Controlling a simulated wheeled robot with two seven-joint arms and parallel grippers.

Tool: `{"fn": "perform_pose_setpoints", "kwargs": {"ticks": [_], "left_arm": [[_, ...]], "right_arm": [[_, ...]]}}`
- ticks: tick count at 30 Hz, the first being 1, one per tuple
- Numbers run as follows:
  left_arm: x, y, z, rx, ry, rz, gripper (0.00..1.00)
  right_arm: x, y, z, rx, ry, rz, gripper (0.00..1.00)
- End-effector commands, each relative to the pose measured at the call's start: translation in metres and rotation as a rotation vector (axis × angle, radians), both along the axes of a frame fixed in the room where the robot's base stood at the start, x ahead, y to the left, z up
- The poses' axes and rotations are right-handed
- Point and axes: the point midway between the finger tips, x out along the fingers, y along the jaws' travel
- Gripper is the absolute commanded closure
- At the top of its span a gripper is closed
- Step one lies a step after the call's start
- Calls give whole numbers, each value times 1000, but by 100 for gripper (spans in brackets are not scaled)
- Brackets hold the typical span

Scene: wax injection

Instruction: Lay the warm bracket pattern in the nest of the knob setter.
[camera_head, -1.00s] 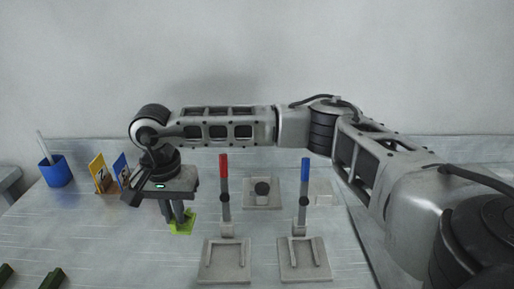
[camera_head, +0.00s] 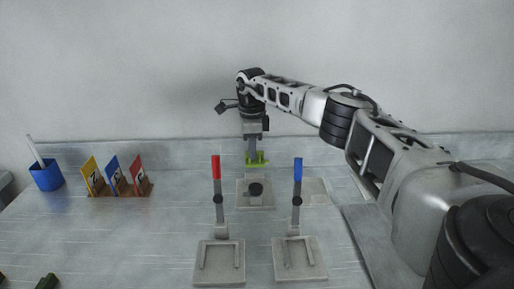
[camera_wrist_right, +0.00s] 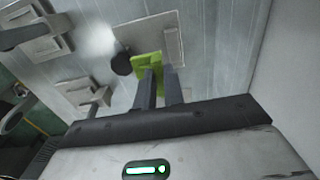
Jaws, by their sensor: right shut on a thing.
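The bright green bracket pattern (camera_head: 257,160) is held in my right gripper (camera_head: 253,150), which is shut on it and points down. In the head view it shows in front of the back wall, above the knob setter (camera_head: 243,200), a grey plate with a black round knob (camera_head: 255,188). In the right wrist view the bracket (camera_wrist_right: 147,64) sits at the fingertips, beside the knob (camera_wrist_right: 121,64) and over part of the plate (camera_wrist_right: 179,47). I cannot tell the exact gap between bracket and plate. My left gripper is not in view.
A red-lever fixture (camera_head: 216,168) and a blue-lever fixture (camera_head: 297,170) stand nearer, each with a grey railed plate. Yellow, blue and red cards (camera_head: 138,172) and a blue cup (camera_head: 46,178) are at left. A dark green piece (camera_head: 46,281) lies at the front left.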

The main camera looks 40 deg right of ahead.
Motion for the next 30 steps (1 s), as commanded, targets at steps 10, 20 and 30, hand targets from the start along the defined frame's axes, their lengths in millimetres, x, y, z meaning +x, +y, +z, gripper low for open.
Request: {"fn": "perform_pose_setpoints", "kwargs": {"ticks": [10,20,30], "left_arm": [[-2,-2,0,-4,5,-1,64],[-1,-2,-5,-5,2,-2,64],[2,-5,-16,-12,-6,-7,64]], "right_arm": [[-1,-2,0,0,0,-7,100],[0,-1,-12,0,0,-7,100],[0,-1,-44,0,1,-6,100]]}}
